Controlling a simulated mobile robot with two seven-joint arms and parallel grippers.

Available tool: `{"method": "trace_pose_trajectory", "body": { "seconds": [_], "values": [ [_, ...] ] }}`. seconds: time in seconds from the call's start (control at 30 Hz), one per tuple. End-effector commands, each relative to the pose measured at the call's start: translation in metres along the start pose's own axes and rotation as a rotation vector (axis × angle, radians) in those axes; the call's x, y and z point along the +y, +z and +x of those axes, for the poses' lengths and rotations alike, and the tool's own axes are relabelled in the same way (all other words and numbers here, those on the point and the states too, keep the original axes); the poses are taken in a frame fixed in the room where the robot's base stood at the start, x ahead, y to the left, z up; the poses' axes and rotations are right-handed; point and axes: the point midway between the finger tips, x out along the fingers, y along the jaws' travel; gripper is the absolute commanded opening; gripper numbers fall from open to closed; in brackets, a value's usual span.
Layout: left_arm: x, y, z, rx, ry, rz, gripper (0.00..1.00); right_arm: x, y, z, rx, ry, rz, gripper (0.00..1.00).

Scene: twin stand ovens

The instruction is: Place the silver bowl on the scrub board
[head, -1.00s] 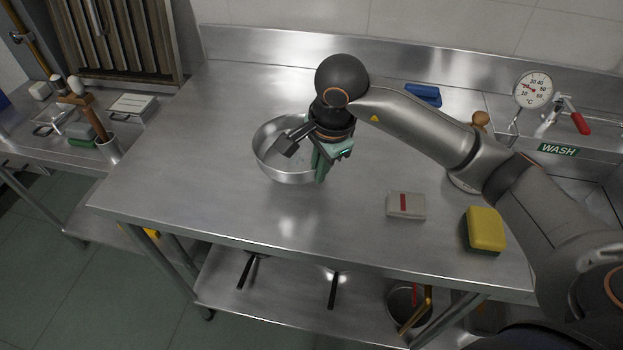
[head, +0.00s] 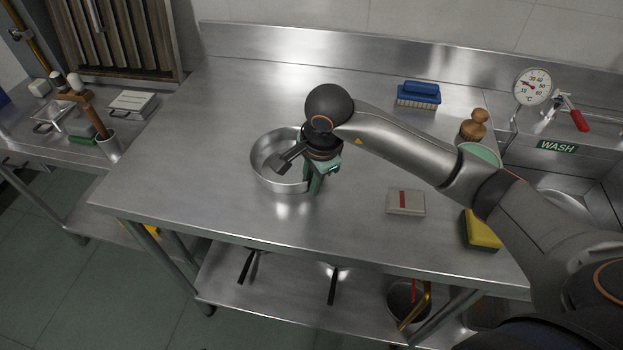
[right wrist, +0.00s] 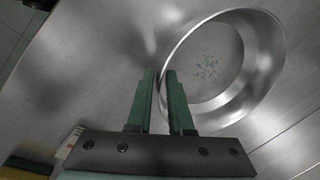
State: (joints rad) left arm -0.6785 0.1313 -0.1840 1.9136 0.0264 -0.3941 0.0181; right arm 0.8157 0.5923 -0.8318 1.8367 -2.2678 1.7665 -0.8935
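The silver bowl (head: 262,178) is wide and round, on or just above the steel table; I cannot tell whether its base touches. My right gripper (head: 314,188) reaches down at its right front rim. In the right wrist view the green fingers (right wrist: 160,80) stand close on either side of the rim of the bowl (right wrist: 268,75), the wall between them. The inside of the bowl shows small green specks. My left gripper is not in view. I cannot make out with certainty which thing is the scrub board.
A grey-white block with a red stripe (head: 405,202), a yellow sponge (head: 480,232), a blue brush (head: 419,94) and a wooden-knobbed brush (head: 474,126) lie to the right. A sink edge with a WASH label (head: 557,147) is beyond. The table's left side is clear.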

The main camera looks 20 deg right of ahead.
Motion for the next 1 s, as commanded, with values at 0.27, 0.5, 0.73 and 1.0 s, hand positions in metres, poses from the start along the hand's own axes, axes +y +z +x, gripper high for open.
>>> {"method": "trace_pose_trajectory", "body": {
  "seconds": [0.27,0.5,0.73,1.0],
  "values": [
    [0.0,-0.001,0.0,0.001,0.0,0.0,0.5,0.0,0.0,0.0,0.0,0.001,0.0,0.36],
    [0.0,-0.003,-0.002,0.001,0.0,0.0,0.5,-0.001,0.0,-0.007,0.0,-0.002,0.0,0.36],
    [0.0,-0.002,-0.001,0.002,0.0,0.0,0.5,-0.002,0.0,-0.052,0.0,-0.006,0.0,0.36],
    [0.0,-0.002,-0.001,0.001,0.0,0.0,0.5,-0.002,0.0,-0.105,0.0,-0.004,0.001,0.36]
  ]
}}
